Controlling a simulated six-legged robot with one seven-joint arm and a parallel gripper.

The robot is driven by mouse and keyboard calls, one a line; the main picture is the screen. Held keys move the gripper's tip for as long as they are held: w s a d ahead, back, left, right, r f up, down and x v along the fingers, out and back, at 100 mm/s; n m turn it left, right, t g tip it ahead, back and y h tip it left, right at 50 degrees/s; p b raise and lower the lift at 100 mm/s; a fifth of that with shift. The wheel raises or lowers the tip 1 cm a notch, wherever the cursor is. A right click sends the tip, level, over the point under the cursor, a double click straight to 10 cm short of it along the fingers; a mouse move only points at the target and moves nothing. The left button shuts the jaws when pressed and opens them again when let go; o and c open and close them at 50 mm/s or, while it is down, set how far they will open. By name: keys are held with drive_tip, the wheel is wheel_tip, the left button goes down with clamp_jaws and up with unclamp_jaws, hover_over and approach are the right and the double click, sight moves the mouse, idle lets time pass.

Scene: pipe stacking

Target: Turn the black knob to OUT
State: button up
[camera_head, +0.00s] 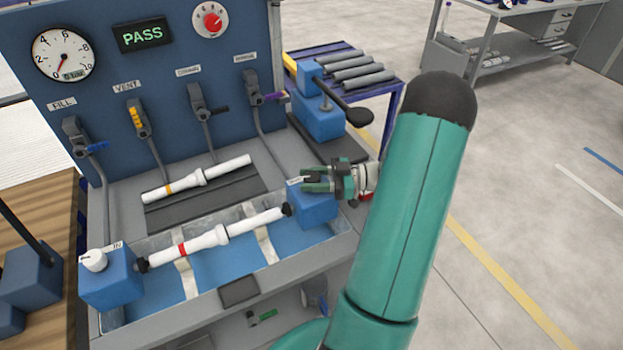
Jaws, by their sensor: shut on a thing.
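My gripper (308,180) reaches in from the right over the top of the right blue block (316,208). Its green fingers are shut on the black knob (312,179), which shows as a small dark shape between them. The fingers hide most of the knob, so I cannot tell which way it points. A small white label (294,182) lies on the block beside the fingers; its lettering is too small to read.
A white pipe (228,229) with a red band spans the trough between the right block and the left blue block (110,282), which bears a white knob (94,259). Another pipe (196,179) lies behind. The panel display (142,35) reads PASS. A lever press (322,112) stands beyond my gripper.

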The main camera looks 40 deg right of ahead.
drive_tip(key=shift+n+g+y, duration=0.8)
drive_tip(key=shift+n+g, duration=0.1)
drive_tip(key=shift+g, duration=0.3)
drive_tip(key=o, duration=1)
drive_tip(key=shift+c, duration=0.2)
drive_tip(key=shift+d, duration=0.1)
drive_tip(key=v, duration=1.3)
drive_tip(key=shift+s+d, duration=0.15)
drive_tip(key=shift+d, duration=0.15)
